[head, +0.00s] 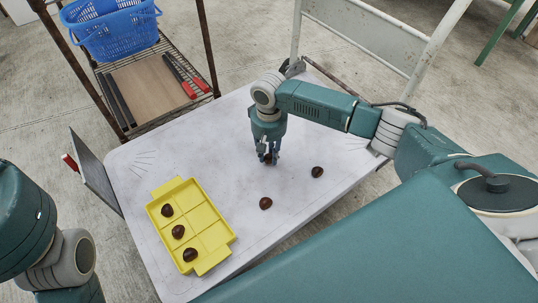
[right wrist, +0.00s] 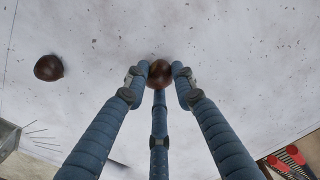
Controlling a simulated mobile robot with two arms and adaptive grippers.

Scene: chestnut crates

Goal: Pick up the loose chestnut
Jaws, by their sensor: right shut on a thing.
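My right gripper (head: 268,158) points down over the white table, its fingers shut around a dark brown chestnut (right wrist: 160,74). In the head view the fingers mostly hide this chestnut; I cannot tell whether it is clear of the table. Two other loose chestnuts lie on the table: one (head: 265,203) in front of the gripper, one (head: 317,172) to its right. One loose chestnut (right wrist: 48,68) also shows at the left in the right wrist view. A yellow crate (head: 208,214) with compartments holds three chestnuts in its left row. My left gripper is out of the picture.
The white table (head: 210,135) is bare between crate and gripper. A dark panel (head: 95,176) stands at its left edge. Behind is a wire rack with a blue basket (head: 110,28), a brown board (head: 148,88) and red-handled tools (head: 188,88).

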